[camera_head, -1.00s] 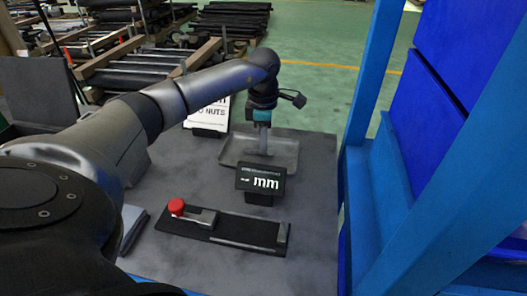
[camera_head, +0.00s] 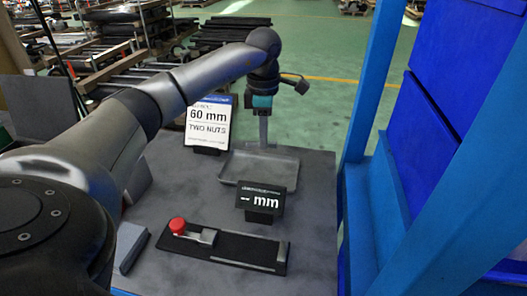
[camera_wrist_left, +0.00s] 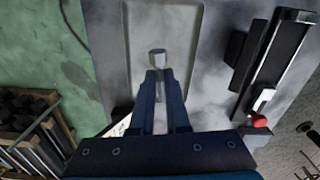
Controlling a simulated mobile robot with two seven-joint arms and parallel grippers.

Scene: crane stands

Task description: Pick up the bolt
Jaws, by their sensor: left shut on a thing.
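My left gripper (camera_head: 263,140) is above the back part of the shallow grey metal tray (camera_head: 290,178), fingers pointing down. In the left wrist view my left gripper (camera_wrist_left: 160,78) is shut on the bolt. The bolt's pale grey round head (camera_wrist_left: 158,57) shows at the fingertips, with part of its shank between the fingers. The tray (camera_wrist_left: 195,30) lies beneath, and no other thing shows in it. The bolt is too small to make out clearly in the head view. My right gripper is not in view.
A black gauge (camera_head: 235,250) with a red knob (camera_head: 177,225) lies at the table's front. A small "mm" display (camera_head: 262,200) stands behind it. A "60 mm, two nuts" sign (camera_head: 208,125) stands left of the tray. Blue uprights (camera_head: 365,90) and bins bound the right side.

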